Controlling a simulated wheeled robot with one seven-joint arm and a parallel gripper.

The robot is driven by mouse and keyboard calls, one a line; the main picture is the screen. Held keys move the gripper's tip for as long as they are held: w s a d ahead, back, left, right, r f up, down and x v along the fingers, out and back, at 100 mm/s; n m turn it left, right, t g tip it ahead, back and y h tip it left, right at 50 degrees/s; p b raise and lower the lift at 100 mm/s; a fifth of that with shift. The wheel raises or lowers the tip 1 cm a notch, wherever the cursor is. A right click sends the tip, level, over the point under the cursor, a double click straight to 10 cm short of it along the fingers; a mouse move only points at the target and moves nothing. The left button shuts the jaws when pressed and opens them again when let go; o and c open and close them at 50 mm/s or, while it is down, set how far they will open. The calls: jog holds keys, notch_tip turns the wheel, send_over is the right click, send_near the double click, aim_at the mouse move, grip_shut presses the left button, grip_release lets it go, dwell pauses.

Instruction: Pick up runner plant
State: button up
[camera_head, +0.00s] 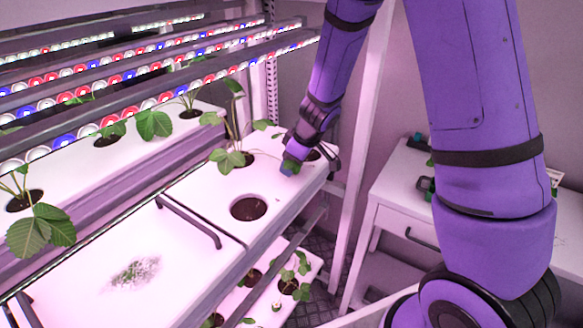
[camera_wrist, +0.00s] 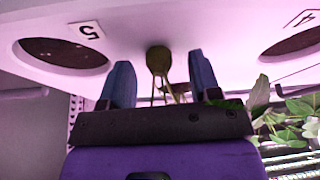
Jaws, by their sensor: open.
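My gripper (camera_wrist: 162,80) is open, with its two blue fingers apart, close to the white tray (camera_wrist: 120,22). A small green-brown leaf with thin stems (camera_wrist: 158,60) shows between the fingers, apart from them in the picture; it may be the runner plant. In the head view my gripper (camera_head: 289,167) is low over the right end of the white tray (camera_head: 196,190), and the arm hides what is between its fingers. A larger leafy plant (camera_head: 235,155) stands in a tray hole to its left. More leaves (camera_wrist: 285,115) show at the right of the wrist view.
An empty-looking soil hole (camera_head: 248,208) lies in front of the plant. A dark handle (camera_head: 190,222) rises from the tray. LED bars (camera_head: 150,65) run above the racks. A white post (camera_head: 362,150) stands close right of my gripper, and a white cabinet (camera_head: 400,195) beyond it.

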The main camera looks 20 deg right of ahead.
jog(key=shift+c, duration=0.2)
jog(key=c, duration=0.8)
jog(key=shift+r, duration=1.7)
jog(key=s+d, duration=1.2)
jog(key=s, duration=0.1)
jog(key=shift+d, duration=0.3)
jog(key=shift+w, duration=0.1)
jog(key=shift+c, duration=0.7)
